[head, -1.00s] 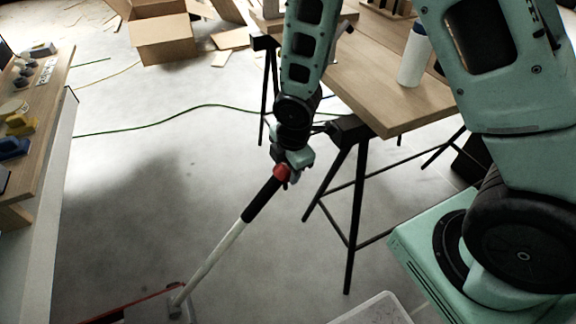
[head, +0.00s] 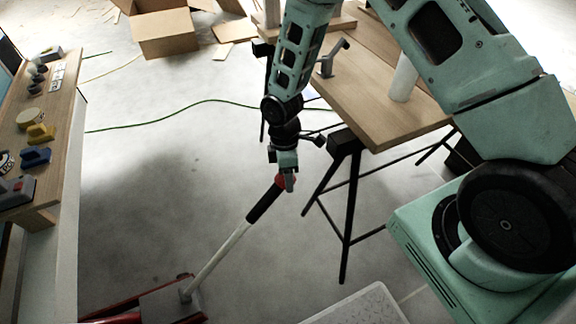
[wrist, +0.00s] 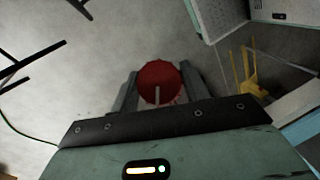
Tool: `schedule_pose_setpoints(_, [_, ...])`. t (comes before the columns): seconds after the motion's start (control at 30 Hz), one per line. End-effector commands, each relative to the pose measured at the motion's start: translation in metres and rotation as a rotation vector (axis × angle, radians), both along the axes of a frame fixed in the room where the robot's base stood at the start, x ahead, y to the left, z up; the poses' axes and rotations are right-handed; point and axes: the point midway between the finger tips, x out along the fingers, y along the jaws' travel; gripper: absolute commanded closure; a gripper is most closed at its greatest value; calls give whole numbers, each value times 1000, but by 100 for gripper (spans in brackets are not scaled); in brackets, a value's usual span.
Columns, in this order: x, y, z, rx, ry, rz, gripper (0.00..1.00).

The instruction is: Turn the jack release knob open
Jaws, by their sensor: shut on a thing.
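The jack release knob is the red cap (head: 279,181) at the top of the jack's handle (head: 225,253). The handle is a tilted pale pole with a black grip, rising from the red and grey jack (head: 170,302) on the floor. My gripper (head: 287,182) is at the top of the handle. In the wrist view the round red knob (wrist: 158,84), with a pale line on its face, sits between the two fingers of my gripper (wrist: 160,76). The fingers are shut on the knob's sides. The jack's body is hidden in the wrist view.
A wooden trestle table (head: 350,95) stands right of the handle, its black legs close to my arm. A wooden bench (head: 52,130) with several controls is at left. A cardboard box (head: 165,35) lies behind. A green cable (head: 150,126) crosses the floor.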

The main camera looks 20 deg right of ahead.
Motion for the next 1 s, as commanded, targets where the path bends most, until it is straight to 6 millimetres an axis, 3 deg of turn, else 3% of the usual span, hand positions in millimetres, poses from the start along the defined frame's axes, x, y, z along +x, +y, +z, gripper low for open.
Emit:
schedule_pose_setpoints(0.5, [1,-1,0,-2,205,-248,77])
schedule_pose_setpoints(1.0, [1,-1,0,-2,236,-285,77])
